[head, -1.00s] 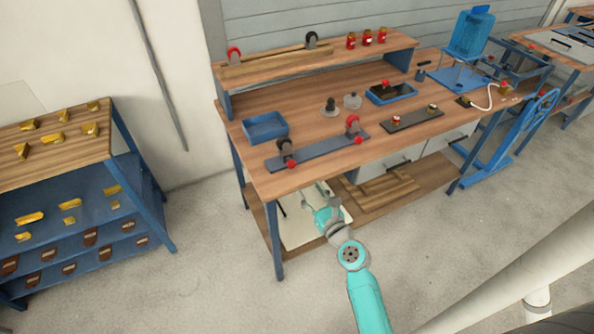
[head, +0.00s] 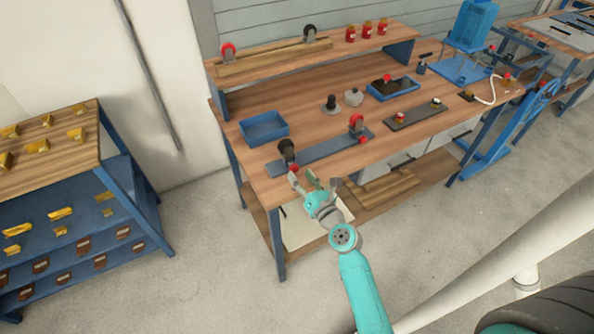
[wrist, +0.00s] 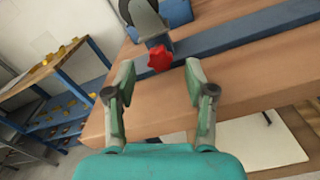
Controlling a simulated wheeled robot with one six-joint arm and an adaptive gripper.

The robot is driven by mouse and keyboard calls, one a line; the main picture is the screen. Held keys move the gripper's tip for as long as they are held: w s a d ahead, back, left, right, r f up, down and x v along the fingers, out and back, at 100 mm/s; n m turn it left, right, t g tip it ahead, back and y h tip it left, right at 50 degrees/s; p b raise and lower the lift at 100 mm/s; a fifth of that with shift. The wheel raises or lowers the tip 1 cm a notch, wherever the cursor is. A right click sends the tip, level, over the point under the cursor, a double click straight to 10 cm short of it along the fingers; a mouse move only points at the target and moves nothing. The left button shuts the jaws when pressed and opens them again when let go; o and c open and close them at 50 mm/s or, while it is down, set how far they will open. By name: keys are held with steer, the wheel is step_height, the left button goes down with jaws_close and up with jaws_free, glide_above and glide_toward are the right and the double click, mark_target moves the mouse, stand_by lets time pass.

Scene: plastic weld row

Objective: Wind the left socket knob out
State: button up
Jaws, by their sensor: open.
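The left socket's red knob (head: 295,168) sits at the front of the long blue-grey bar (head: 325,151), below a dark caster wheel (head: 286,147). In the wrist view the star-shaped red knob (wrist: 160,58) lies just beyond the fingertips, roughly centred between them. My gripper (head: 315,182) is at the bench's front edge, close to the left knob. In the wrist view my gripper (wrist: 160,74) is open and empty, with bare bench top between its fingers. It appears apart from the knob. The right socket's red knob (head: 364,140) stands farther along the bar, by a red caster wheel (head: 356,122).
A blue tray (head: 264,128) stands behind the bar's left end. A dark plate (head: 416,114) with two small knobbed parts lies to the right. A lower shelf (head: 395,190) runs under the bench. A rack of yellow parts (head: 60,155) stands at the left.

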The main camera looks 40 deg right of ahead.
mark_target(296, 169)
steer(key=shift+x, duration=1.55)
jaws_close()
